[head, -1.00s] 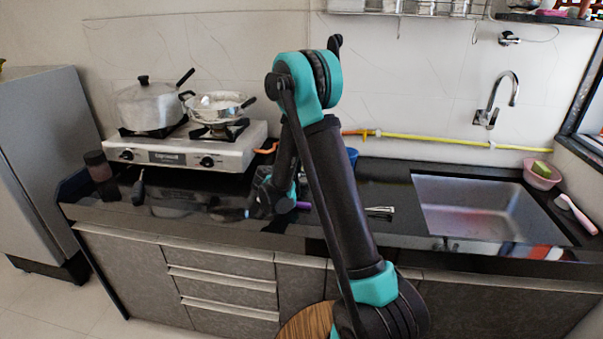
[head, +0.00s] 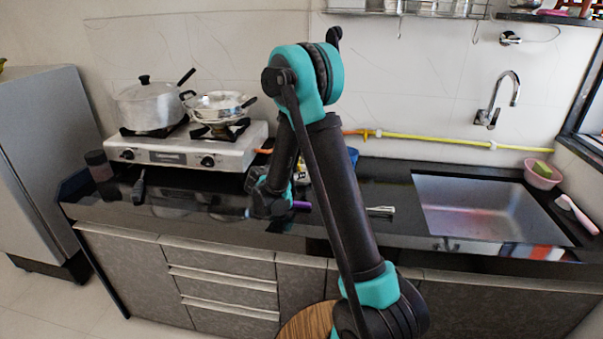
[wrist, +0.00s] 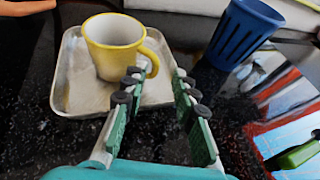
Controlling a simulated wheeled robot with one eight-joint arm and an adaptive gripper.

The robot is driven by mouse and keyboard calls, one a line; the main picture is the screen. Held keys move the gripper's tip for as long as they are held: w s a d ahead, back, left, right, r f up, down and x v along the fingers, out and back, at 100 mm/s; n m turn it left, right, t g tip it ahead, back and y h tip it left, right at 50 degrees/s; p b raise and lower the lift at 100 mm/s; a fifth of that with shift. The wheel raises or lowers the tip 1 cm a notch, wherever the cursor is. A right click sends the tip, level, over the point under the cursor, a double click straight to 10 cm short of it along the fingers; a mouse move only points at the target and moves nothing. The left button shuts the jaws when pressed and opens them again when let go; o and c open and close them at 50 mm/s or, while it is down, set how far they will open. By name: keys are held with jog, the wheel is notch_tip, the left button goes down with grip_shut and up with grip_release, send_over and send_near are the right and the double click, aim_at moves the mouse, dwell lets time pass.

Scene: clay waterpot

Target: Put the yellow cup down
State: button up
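The yellow cup (wrist: 114,47) stands upright on a pale metal tray (wrist: 62,92) in the wrist view. Its inside is white and its handle points to the right, toward my fingers. My gripper (wrist: 163,86) is open and empty, with a clear gap between its two fingers. The left fingertips are close to the handle; I cannot tell whether they touch it. In the head view my arm hides most of the cup and tray, and my gripper is low over the counter.
A blue slotted cup (wrist: 240,34) stands right of the tray. A green-handled item (wrist: 293,154) lies at lower right in the wrist view. In the head view, the stove (head: 185,150) with two pots is left and the sink (head: 490,208) right. Dark counter is free at front left.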

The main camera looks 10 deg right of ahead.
jog(key=v, duration=0.8)
dwell(0.9)
